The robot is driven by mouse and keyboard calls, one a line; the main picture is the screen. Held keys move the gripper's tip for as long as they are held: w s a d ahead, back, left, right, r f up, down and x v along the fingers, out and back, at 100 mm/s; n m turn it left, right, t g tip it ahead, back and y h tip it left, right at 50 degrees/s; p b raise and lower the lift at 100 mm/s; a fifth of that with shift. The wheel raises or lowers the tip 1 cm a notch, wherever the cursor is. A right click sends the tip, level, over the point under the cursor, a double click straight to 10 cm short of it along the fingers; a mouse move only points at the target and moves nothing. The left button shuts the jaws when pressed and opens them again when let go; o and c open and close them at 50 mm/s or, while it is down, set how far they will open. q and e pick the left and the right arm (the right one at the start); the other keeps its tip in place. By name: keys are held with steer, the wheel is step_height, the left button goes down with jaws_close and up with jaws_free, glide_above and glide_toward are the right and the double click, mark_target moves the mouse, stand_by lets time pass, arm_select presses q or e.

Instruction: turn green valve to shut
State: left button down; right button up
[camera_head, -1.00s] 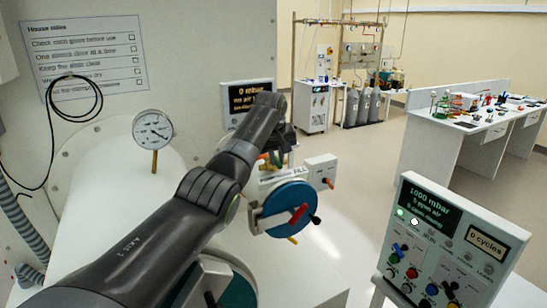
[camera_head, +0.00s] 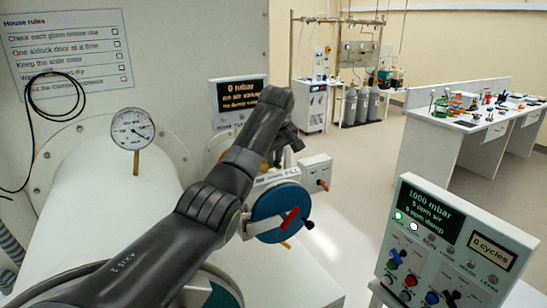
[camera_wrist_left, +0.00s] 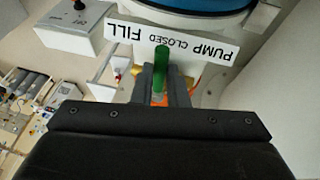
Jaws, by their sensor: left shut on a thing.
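The green valve handle (camera_wrist_left: 160,62) shows in the left wrist view, upright between the fingers of my left gripper (camera_wrist_left: 160,88), which is shut on it. Its tip reaches the white label strip (camera_wrist_left: 225,57), at the left end of the upside-down word CLOSED; FILL is to its left and PUMP to its right. An orange part shows just below, between the fingers. In the head view my left arm and wrist hide the valve. My right gripper is not in view.
The round blue door (camera_head: 276,210) with a red handle is close to my left wrist. A small grey box (camera_head: 316,172) with a red lever stands beside it. A gauge (camera_head: 132,128) is at left, and a control panel (camera_head: 450,245) at front right.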

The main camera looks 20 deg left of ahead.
arm_select(q)
steer(key=c, duration=1.4)
jaws_free()
steer(key=shift+c, duration=0.2)
steer(key=shift+s+r, duration=0.1)
steer(key=shift+r, duration=0.15)
steer(key=b+v, duration=0.9)
steer(key=v, duration=0.8)
steer(key=shift+b, duration=0.35)
steer(key=shift+s, duration=0.1)
